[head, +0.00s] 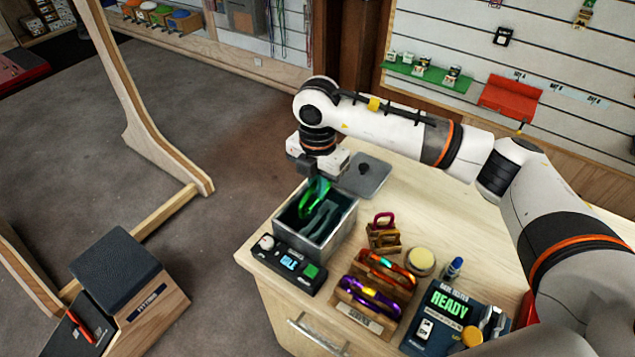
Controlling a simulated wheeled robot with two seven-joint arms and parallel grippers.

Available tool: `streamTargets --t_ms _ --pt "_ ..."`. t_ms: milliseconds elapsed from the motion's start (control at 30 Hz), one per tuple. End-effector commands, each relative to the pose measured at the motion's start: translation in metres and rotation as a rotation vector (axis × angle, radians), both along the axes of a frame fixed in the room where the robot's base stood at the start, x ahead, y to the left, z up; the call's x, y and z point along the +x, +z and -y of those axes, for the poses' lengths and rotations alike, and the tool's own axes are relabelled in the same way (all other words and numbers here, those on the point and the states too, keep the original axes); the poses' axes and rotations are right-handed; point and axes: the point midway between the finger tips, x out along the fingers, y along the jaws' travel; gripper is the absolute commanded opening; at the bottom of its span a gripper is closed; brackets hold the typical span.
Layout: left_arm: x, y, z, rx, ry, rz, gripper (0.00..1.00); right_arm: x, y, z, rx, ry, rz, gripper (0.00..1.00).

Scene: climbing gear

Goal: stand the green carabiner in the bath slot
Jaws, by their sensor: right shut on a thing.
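The green carabiner (313,194) is held by my right gripper (310,180), which points down over the bath. The bath (345,226) is an open grey metal box at the left part of the bench, with dark slots inside. The carabiner's lower part is at or just inside the bath's opening; I cannot tell whether it touches a slot. The gripper's fingertips are small and partly hidden by the carabiner. My left gripper is not in view.
A grey lid (366,177) lies behind the bath. A control box (290,264) sits in front of it. Red and purple carabiners stand in a wooden rack (367,318). A tester reading READY (446,312) is at the right. My right arm spans the bench's back.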

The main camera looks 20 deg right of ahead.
Motion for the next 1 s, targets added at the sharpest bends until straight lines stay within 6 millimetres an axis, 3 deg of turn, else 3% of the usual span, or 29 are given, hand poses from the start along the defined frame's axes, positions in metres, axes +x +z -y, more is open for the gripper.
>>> streamTargets --t_ms 1000 --pt "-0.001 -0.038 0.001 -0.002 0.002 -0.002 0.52 0.000 -0.044 0.000 -0.001 0.001 -0.001 0.00"
